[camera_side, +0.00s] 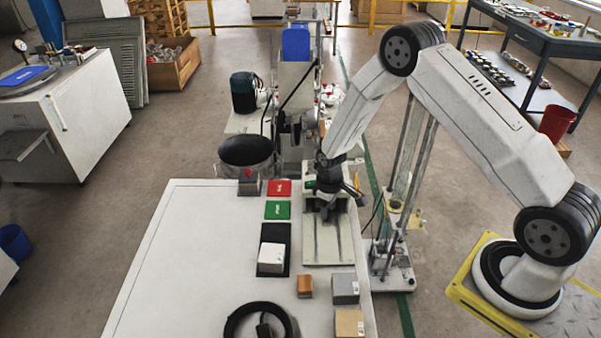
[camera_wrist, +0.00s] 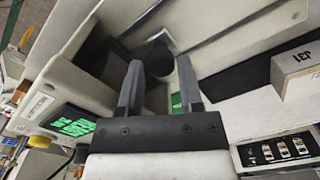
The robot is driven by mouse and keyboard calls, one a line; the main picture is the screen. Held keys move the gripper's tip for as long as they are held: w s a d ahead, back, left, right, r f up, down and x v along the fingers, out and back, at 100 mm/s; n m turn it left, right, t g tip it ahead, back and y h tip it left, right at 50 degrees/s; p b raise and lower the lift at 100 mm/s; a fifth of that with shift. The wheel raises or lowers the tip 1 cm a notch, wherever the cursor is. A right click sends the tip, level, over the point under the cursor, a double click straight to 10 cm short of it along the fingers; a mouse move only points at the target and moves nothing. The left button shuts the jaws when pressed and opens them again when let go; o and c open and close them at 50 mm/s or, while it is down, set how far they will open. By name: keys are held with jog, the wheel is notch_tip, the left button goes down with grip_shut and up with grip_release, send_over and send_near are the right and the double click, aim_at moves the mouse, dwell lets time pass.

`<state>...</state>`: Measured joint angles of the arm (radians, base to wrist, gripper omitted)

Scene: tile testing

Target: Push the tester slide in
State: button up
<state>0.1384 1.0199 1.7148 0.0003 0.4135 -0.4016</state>
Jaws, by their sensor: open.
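The tester (camera_side: 345,245) is a pale machine at the right edge of the white table, with a long flat bed reaching toward the front. Its green lit display (camera_wrist: 70,122) shows in the wrist view at left. My gripper (camera_side: 327,212) is low over the tester, pointing down. In the wrist view my gripper (camera_wrist: 158,80) is open, its two grey fingers apart with nothing held. A dark rounded knob (camera_wrist: 158,57) stands just beyond and between the fingertips; I cannot tell whether they touch it. I cannot make out the slide's position, as my gripper partly covers it.
Left of the tester lie a red pad (camera_side: 279,188), a green pad (camera_side: 277,210) and a white block (camera_side: 271,257) on a black mat (camera_side: 279,233). An orange block (camera_side: 304,286), grey box (camera_side: 345,288) and tan box (camera_side: 349,323) stand in front. The table's left is clear.

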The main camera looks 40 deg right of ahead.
jog(key=shift+w+d+r, duration=0.1)
jog(key=shift+w+r, duration=0.1)
jog(key=shift+r, duration=1.3)
jog(key=shift+w+d+r, duration=0.1)
jog(key=shift+w+r, duration=0.05)
jog(key=shift+r, duration=1.3)
jog(key=shift+s+a, duration=0.1)
jog(key=shift+s, duration=0.05)
jog(key=shift+s+r, duration=0.1)
jog(key=s+a+r+m+t, duration=0.1)
jog(key=s+a+r, duration=0.2)
jog(key=s+r, duration=0.4)
jog(key=s+a+r+m+t, duration=0.1)
jog(key=s+a+r+m, duration=0.1)
jog(key=s+r, duration=0.6)
jog(key=shift+s+a+t, duration=0.3)
jog(key=shift+s+a, duration=0.35)
